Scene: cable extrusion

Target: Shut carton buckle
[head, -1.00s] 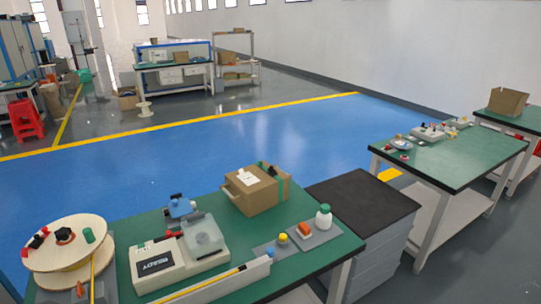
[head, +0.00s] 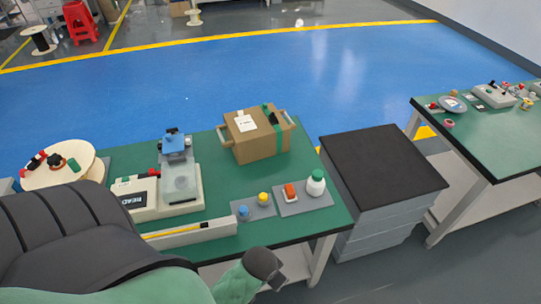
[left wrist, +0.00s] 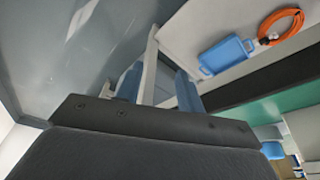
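The brown carton (head: 246,147) stands on the green table, near its back edge, with a white label on top. A green strap runs over its right part, with a black buckle (head: 272,117) on it; whether the buckle is shut is too small to tell. Light handles stick out at the carton's sides. In the left wrist view my left gripper (left wrist: 159,88) has its two blue fingers apart with nothing held between them, low beside a white table frame. The carton is not in that view. My left gripper is not seen in the head view, and my right gripper is in neither view.
A black-topped cabinet (head: 381,165) stands right. A blue tray (left wrist: 226,55) lies on the lower shelf.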

